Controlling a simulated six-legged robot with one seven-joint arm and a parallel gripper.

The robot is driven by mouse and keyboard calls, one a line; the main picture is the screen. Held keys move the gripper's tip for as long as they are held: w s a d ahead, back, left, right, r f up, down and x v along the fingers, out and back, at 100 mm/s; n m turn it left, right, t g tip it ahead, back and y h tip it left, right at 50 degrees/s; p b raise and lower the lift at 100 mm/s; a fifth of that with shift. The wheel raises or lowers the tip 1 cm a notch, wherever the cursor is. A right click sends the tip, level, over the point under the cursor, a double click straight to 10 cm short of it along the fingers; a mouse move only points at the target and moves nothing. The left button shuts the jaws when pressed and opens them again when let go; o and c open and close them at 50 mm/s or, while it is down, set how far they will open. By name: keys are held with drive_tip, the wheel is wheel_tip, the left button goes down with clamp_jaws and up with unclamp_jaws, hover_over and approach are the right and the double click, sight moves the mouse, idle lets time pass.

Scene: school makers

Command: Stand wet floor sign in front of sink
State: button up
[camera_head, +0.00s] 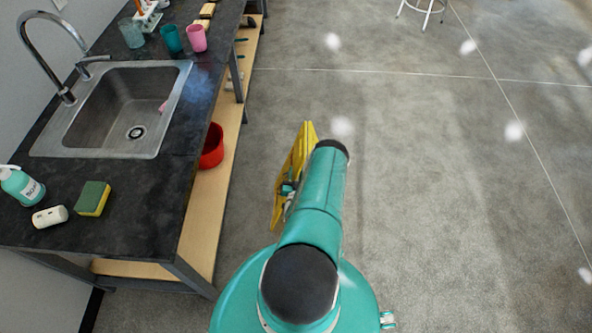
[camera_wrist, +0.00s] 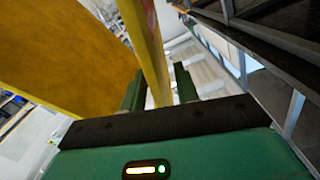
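The yellow wet floor sign (camera_head: 301,150) is in front of the counter with the sink (camera_head: 113,110), beside my arm, which hides part of it. My gripper (camera_head: 289,188) is at the sign's side. In the wrist view one yellow panel (camera_wrist: 152,45) passes between the two fingers of my gripper (camera_wrist: 160,88), and they appear shut on it. A second, wider panel (camera_wrist: 70,55) spreads out to the left. I cannot tell whether the sign's feet touch the floor.
A red bucket (camera_head: 212,146) sits on the wooden lower shelf (camera_head: 207,215). A sponge (camera_head: 93,198), a soap bottle (camera_head: 20,186) and cups (camera_head: 170,39) are on the countertop. A white stool (camera_head: 424,8) stands far back. The floor (camera_head: 440,190) to the right is clear.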

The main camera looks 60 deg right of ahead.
drive_tip(key=v, duration=1)
drive_tip(key=shift+s, duration=0.1)
